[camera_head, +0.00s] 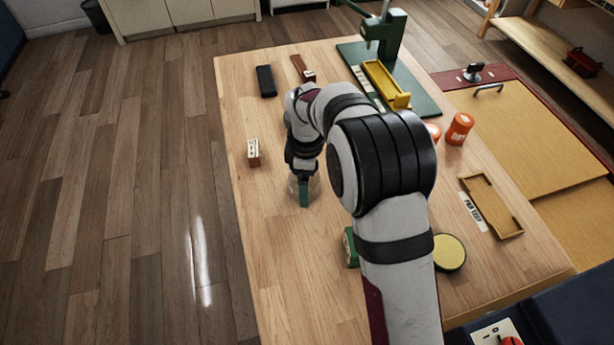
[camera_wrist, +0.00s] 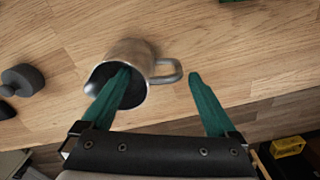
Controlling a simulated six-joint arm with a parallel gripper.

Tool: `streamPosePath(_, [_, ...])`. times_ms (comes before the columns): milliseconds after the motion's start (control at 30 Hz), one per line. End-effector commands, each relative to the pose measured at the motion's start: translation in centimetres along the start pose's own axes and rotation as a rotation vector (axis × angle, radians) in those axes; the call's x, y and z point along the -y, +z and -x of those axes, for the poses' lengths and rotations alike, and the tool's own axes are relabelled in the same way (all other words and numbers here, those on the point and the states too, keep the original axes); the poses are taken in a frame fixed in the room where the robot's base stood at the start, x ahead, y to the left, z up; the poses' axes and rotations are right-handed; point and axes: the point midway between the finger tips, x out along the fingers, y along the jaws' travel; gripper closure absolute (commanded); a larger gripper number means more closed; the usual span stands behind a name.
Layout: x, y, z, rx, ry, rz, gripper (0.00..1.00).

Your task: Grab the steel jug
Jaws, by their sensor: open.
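The steel jug (camera_wrist: 141,56) is in the upper middle of the wrist view, its dark mouth towards the camera and its handle (camera_wrist: 170,72) to the right. My gripper (camera_wrist: 159,74) is open with green fingers. The left finger overlaps the jug's mouth, and the right finger is just right of the handle, so the handle lies between them in the picture. I cannot tell whether either finger touches the jug. In the head view my gripper (camera_head: 304,192) points down over the left part of the table, and the jug is mostly hidden around it.
A small light block (camera_head: 253,152) stands to the left. A black case (camera_head: 265,80) lies farther back. Orange tins (camera_head: 459,128) and a green-based press (camera_head: 382,40) are to the right and back.

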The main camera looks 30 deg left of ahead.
Motion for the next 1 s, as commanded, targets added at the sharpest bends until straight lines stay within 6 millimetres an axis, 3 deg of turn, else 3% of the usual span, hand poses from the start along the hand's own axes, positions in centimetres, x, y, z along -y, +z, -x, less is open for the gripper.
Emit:
streamPosePath(300, [0.8, 0.3, -5.3, 0.0, -0.003, -0.003, 0.07])
streamPosePath(567, [0.8, 0.3, -6.0, 0.0, 0.0, -0.004, 0.07])
streamPosePath(667, [0.8, 0.3, -6.0, 0.0, 0.0, -0.004, 0.21])
streamPosePath(1000, [0.8, 0.3, -6.0, 0.0, 0.0, -0.003, 0.82])
